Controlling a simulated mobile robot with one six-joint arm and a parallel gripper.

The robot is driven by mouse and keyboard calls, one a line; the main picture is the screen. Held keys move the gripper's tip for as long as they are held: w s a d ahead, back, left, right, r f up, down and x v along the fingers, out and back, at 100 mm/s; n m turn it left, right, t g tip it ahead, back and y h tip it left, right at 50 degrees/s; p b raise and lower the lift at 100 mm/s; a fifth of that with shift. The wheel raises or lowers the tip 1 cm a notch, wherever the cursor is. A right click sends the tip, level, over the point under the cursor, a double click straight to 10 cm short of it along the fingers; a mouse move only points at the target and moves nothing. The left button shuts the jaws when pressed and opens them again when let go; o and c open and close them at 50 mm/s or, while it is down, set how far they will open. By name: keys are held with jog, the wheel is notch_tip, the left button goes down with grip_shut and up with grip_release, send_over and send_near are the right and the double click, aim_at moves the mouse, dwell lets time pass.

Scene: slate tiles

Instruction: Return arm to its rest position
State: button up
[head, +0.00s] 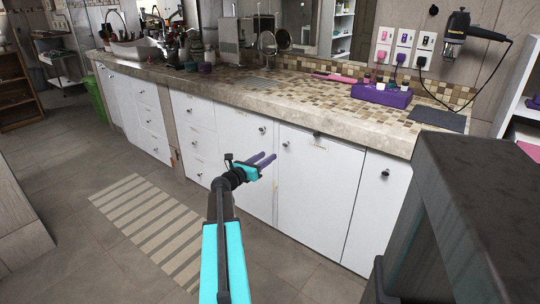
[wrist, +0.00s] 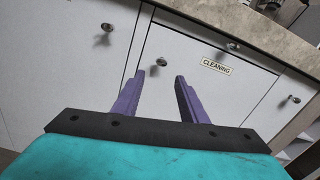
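My gripper (head: 265,159) is at the end of my teal and dark arm, held out in front of the white cabinets, below the level of the countertop. Its two purple fingers are apart with nothing between them, as the wrist view (wrist: 156,95) also shows. The fingers point toward the cabinet doors; I cannot tell the exact gap to them.
White cabinets (head: 317,196) with dark knobs run under a stone countertop (head: 333,118). One door has a "CLEANING" label (wrist: 216,67). A striped mat (head: 150,225) lies on the tiled floor. A dark block-like surface (head: 480,190) fills the right. A purple box (head: 381,95) stands on the counter.

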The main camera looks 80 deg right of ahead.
jog(key=shift+w+a, duration=0.25)
jog(key=shift+a, duration=0.25)
